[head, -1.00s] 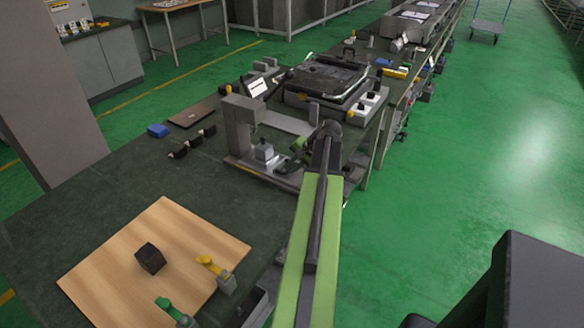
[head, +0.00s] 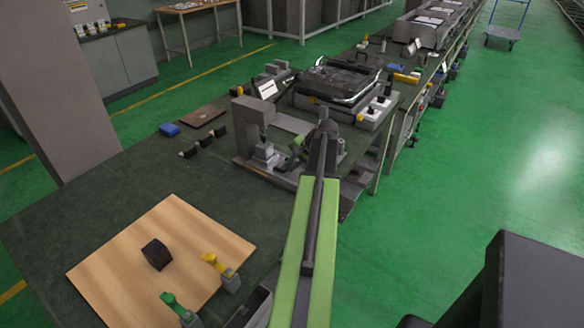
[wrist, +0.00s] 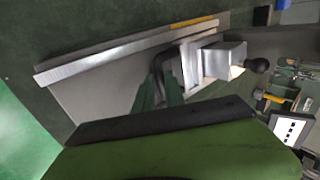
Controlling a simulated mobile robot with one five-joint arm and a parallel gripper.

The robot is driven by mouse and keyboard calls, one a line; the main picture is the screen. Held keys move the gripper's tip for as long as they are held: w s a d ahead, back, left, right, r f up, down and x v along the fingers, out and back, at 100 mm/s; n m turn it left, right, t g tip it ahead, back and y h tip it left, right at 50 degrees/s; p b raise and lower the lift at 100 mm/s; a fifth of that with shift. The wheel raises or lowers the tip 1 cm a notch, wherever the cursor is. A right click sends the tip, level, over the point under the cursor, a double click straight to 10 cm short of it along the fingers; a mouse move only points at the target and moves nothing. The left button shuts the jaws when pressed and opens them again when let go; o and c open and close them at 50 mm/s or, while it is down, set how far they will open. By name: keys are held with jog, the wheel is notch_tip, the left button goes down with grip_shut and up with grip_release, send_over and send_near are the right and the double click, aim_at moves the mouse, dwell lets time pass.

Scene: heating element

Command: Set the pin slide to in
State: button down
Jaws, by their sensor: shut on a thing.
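The pin fixture is a grey metal bracket (head: 249,116) on a flat base at the bench's right edge. In front of its post sits a small pale metal block (head: 263,151) with a black knob. In the wrist view, the silver block (wrist: 213,62) and black knob (wrist: 256,65) show at upper right, beside a long metal rail (wrist: 125,62). My gripper (head: 297,150) is at the fixture, just right of the block. In the wrist view, my gripper (wrist: 160,92) is closed at a dark bent handle (wrist: 163,66) beside the block. The grip itself is partly hidden.
A wooden board (head: 185,240) with a dark block (head: 156,254) lies on the near bench. A yellow clamp (head: 218,268) and a green clamp (head: 178,306) stand at its edge. A machine (head: 342,82) stands behind the fixture.

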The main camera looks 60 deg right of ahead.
jog(key=c, duration=1.4)
grip_release()
jog(key=shift+w, duration=0.4)
jog(key=shift+s, duration=0.15)
jog(key=shift+r, duration=0.15)
jog(key=d+p+v, duration=0.1)
jog(key=p+v, duration=1.3)
jog(key=v, duration=0.3)
jog(key=shift+a, duration=0.45)
